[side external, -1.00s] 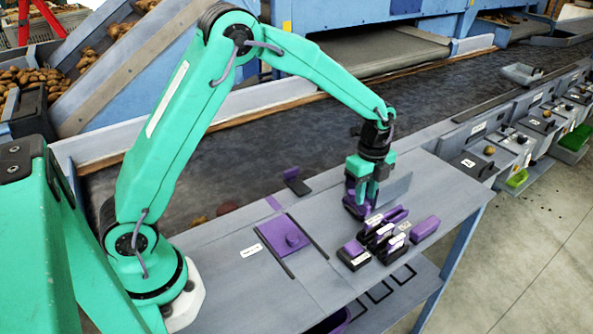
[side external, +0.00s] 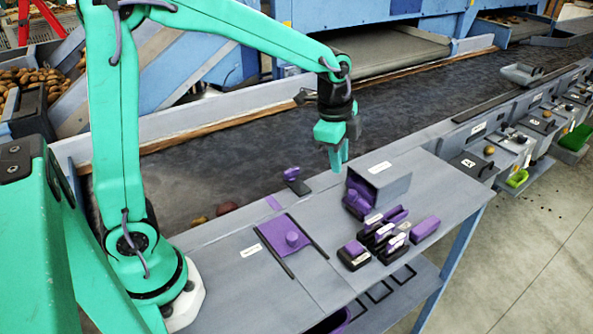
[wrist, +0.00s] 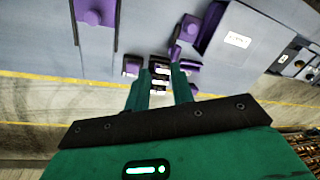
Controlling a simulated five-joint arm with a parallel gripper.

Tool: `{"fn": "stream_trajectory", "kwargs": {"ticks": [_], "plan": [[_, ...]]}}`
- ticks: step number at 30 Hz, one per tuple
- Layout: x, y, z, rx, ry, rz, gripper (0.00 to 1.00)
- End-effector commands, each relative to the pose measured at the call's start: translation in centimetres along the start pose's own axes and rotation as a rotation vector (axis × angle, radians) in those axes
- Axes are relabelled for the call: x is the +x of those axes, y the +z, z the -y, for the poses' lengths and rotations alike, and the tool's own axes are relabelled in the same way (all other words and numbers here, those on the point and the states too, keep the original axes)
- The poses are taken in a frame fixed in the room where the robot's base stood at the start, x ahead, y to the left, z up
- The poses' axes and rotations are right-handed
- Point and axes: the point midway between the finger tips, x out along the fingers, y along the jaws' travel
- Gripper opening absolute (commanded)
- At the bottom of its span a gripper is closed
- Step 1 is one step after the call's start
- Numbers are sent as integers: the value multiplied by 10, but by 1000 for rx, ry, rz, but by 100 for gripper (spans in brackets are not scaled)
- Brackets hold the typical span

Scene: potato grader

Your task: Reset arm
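My gripper (side external: 338,163) hangs in the air above the back edge of the grey work table (side external: 330,270), with its fingers pointing down. It also shows in the wrist view (wrist: 162,75), where the two green fingers stand apart with nothing held between them. Below it to the right, a purple piece (side external: 357,195) stands at the open end of a grey box (side external: 393,186). Several purple and black blocks with pale labels (side external: 380,238) lie in front of the box, clear of the fingers.
A purple plate with a round knob (side external: 292,239) lies between dark rails on the table. A small purple-and-black piece (side external: 293,175) stands at the back edge. The dark conveyor belt (side external: 410,125) runs behind. Grey bins (side external: 475,165) line the right.

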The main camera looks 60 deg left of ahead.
Motion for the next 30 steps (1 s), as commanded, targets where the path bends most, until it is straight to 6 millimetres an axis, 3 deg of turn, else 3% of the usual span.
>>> {"fn": "stream_trajectory", "kwargs": {"ticks": [6,15,30], "plan": [[-36,22,-23,-197,-54,-39,24],[-70,52,-59,-471,-112,-102,24],[-95,100,-122,-915,-177,-240,24]]}}
